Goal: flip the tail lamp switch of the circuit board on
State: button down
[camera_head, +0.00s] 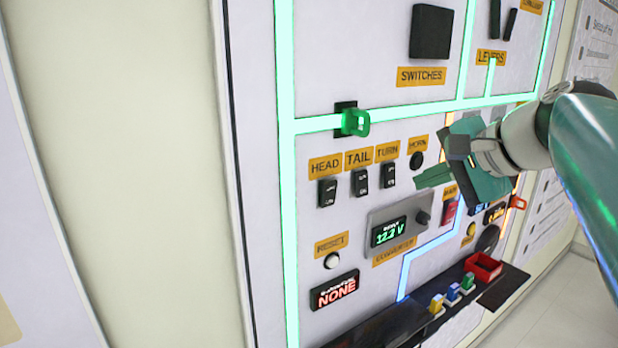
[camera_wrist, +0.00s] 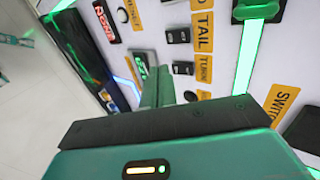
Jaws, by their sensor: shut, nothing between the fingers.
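The tail lamp switch (camera_head: 360,180) is a small black rocker under the orange TAIL label (camera_head: 358,157) on the upright white board. In the wrist view the switch (camera_wrist: 178,36) sits beside its label (camera_wrist: 202,31), beyond my fingers. The HEAD switch (camera_head: 327,193) is to its left and the TURN switch (camera_head: 388,175) to its right. My gripper (camera_head: 422,180) is shut and empty, to the right of the TURN switch and apart from the tail switch. Its green fingers (camera_wrist: 156,80) point toward the board in the wrist view. The switch's rocker position is too small to tell.
A green-lit knob (camera_head: 354,122) sticks out above the switches. The horn button (camera_head: 416,160) is near my fingers. A voltage display (camera_head: 390,232) is below. A dark ledge (camera_head: 385,330) with coloured pieces and a red tray (camera_head: 484,267) juts out at the bottom.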

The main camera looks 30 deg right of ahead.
aim_at(363, 186)
jog(key=shift+w+r+x, duration=0.2)
jog(key=shift+r+x, duration=0.05)
jog(key=shift+x, duration=1.85)
jog(key=shift+w+r+x, duration=0.15)
jog(key=shift+r+x, duration=0.1)
jog(key=shift+x, duration=1.85)
jog(key=shift+w+r+x, duration=0.2)
jog(key=shift+r+x, duration=0.05)
jog(key=shift+x, duration=1.85)
jog(key=shift+a, duration=0.1)
jog(key=shift+w+f, duration=0.15)
jog(key=shift+w, duration=0.1)
jog(key=shift+r, duration=0.9)
jog(key=shift+s, duration=0.1)
